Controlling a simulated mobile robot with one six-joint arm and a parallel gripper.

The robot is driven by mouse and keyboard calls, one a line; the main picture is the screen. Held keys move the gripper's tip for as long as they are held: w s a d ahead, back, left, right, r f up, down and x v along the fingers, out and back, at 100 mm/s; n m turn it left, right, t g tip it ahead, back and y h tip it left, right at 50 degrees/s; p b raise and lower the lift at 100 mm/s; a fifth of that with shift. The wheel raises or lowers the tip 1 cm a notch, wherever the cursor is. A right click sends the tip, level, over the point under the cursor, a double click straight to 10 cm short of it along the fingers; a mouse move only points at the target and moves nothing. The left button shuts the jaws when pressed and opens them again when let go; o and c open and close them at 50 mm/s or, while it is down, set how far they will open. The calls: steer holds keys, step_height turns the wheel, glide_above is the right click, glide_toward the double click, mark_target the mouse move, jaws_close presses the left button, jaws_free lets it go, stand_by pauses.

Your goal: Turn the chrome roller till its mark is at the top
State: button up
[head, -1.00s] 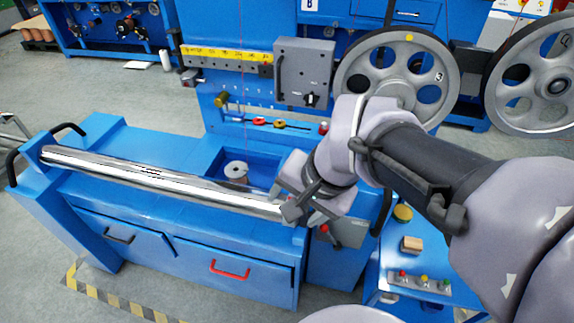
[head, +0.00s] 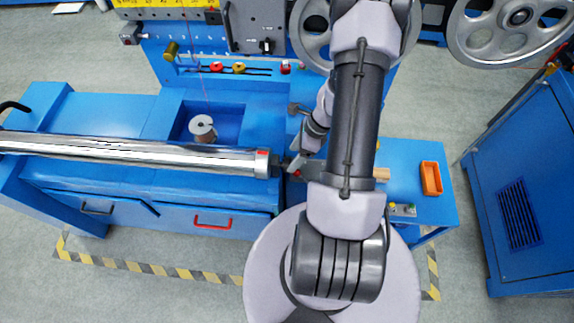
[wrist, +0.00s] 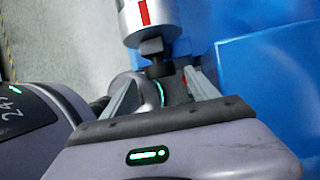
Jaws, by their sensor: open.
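The chrome roller (head: 150,152) lies across the blue bench in the head view, its left end cut off by the frame. Its right end has a pale collar with a red mark (head: 263,153) on the upper part as seen here. In the wrist view the red mark (wrist: 142,12) shows on the side of the collar facing the camera. A dark stub shaft (wrist: 152,48) sticks out of the roller's end. My gripper (wrist: 160,82) is open, its fingers either side of the shaft's line; I cannot tell whether they touch it. In the head view my gripper (head: 290,169) is beside the roller's right end, partly hidden.
A grey spool (head: 203,128) stands in the bench recess behind the roller. An orange bin (head: 431,178) and a wooden block (head: 381,174) are on the side table to the right. Large pulley wheels (head: 510,25) stand behind. Floor shows in front of the bench.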

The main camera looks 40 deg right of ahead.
mark_target(290, 161)
steer(key=b+x, duration=0.1)
steer(key=x, duration=0.4)
steer(key=shift+w, duration=0.1)
steer(key=c, duration=1.3)
steer(key=shift+w+d+f+b, duration=0.1)
steer(key=shift+f+b, duration=0.2)
steer(key=shift+b, duration=0.95)
steer(key=shift+c, duration=0.4)
steer(key=shift+f+t+h+b, duration=0.1)
steer(key=shift+t+h+b, duration=0.2)
steer(key=shift+b, duration=0.7)
steer(key=shift+h+b, duration=0.3)
steer(key=shift+b, duration=0.8)
steer(key=shift+r, duration=0.4)
